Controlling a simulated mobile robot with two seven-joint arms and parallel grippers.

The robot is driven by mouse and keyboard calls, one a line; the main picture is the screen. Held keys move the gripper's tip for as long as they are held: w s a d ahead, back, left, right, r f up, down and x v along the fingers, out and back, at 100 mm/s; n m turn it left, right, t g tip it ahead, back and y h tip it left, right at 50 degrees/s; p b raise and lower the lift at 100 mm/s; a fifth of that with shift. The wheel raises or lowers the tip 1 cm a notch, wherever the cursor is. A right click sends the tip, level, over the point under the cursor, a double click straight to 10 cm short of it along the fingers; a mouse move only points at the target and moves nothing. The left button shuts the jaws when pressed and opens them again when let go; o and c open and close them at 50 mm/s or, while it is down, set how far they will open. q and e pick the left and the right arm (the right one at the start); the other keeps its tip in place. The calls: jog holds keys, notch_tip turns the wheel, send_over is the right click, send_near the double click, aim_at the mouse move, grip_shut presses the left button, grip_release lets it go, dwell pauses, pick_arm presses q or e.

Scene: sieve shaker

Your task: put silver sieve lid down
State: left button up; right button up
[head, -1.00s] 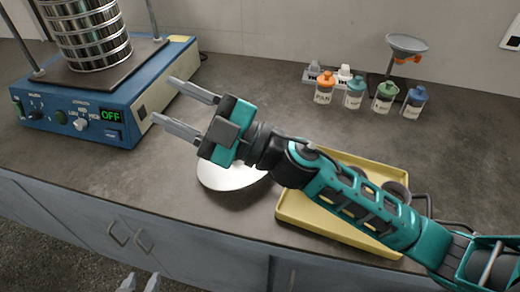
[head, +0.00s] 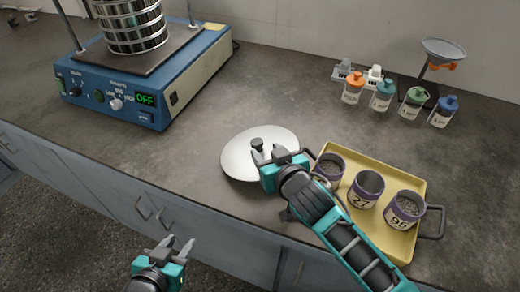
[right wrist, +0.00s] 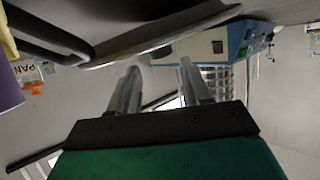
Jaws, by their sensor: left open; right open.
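The silver sieve lid (head: 242,160) lies on the grey counter, left of the yellow tray, with its dark knob (head: 257,145) upward. My right gripper (head: 268,152) is at the lid's right side, close to the knob, with its fingers apart. In the right wrist view the open fingers (right wrist: 160,85) show with nothing between them, and the lid's edge (right wrist: 165,38) runs just beyond the tips. Whether a finger touches the lid, I cannot tell. My left gripper (head: 176,247) is open and empty, in front of the counter at the lower left.
The blue sieve shaker (head: 140,85) with a sieve stack (head: 130,22) stands at the back left, its display reading OFF. The yellow tray (head: 385,160) holds several purple-banded cups. Bottles (head: 383,95) and a funnel stand (head: 443,50) are at the back right. The counter's middle is clear.

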aim_at(259, 145)
jog(key=shift+x, duration=3.5)
jog(key=shift+c, duration=0.4)
jog(key=c, duration=0.7)
grip_shut()
jog(key=shift+r, duration=0.15)
